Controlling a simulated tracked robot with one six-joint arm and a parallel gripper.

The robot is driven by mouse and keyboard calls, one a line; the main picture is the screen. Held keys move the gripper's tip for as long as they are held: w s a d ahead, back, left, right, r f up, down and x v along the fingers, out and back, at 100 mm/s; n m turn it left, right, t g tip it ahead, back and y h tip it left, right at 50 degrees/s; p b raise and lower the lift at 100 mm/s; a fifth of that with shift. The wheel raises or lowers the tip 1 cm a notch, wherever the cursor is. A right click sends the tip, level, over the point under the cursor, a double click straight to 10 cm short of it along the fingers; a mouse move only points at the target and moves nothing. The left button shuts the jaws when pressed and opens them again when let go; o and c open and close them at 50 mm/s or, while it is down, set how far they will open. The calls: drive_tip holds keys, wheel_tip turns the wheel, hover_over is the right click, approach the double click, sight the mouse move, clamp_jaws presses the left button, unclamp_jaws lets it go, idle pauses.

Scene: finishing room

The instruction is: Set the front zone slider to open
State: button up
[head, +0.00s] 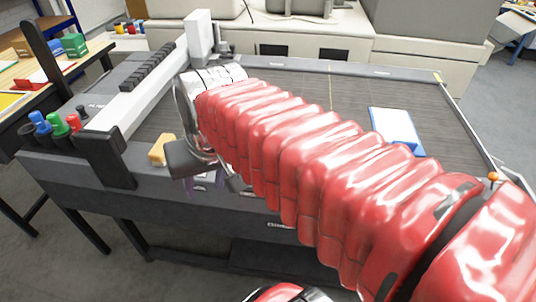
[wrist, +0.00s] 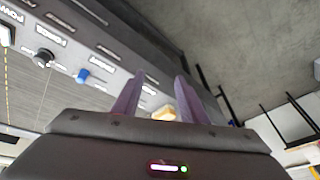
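My gripper (wrist: 160,85) shows two purple fingers in the wrist view, apart with nothing between their tips. In the head view my gripper (head: 207,181) is low at the front edge of the flatbed cutting table (head: 275,86), partly hidden by my red arm. In the wrist view the table's dark control panel (wrist: 130,40) runs diagonally with white labels, a black knob (wrist: 43,58) and a blue knob (wrist: 82,75). The labels are turned and too small to read surely. I cannot single out the front zone slider or its setting; part of the panel is hidden behind my arm and fingers.
A yellow block (head: 162,149) sits on the front edge left of my gripper. A white gantry beam (head: 140,98) crosses the table's left side. A blue-and-white pad (head: 396,128) lies on the right. Grey floor is in front.

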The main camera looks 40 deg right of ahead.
drive_tip(key=w+d+r+m+g+y, duration=0.1)
drive_tip(key=w+d+m+g, duration=0.15)
drive_tip(key=d+m, duration=0.35)
drive_tip(key=w+d+r+m+g+y, duration=0.1)
drive_tip(key=w+d+m, duration=0.25)
drive_tip(key=d, duration=0.45)
drive_tip(key=d+f+m+y, duration=0.2)
drive_tip(key=d+m, duration=0.4)
drive_tip(key=d, duration=0.9)
drive_tip(key=shift+w+d+y, duration=0.15)
drive_tip(key=shift+d+y, duration=0.15)
drive_tip(key=shift+y, duration=0.1)
drive_tip(key=shift+f, duration=0.15)
drive_tip(key=x, duration=1.3)
drive_tip(key=shift+a+f, duration=0.1)
drive_tip(key=shift+f, duration=0.3)
drive_tip(key=shift+c, duration=0.6)
clamp_jaws()
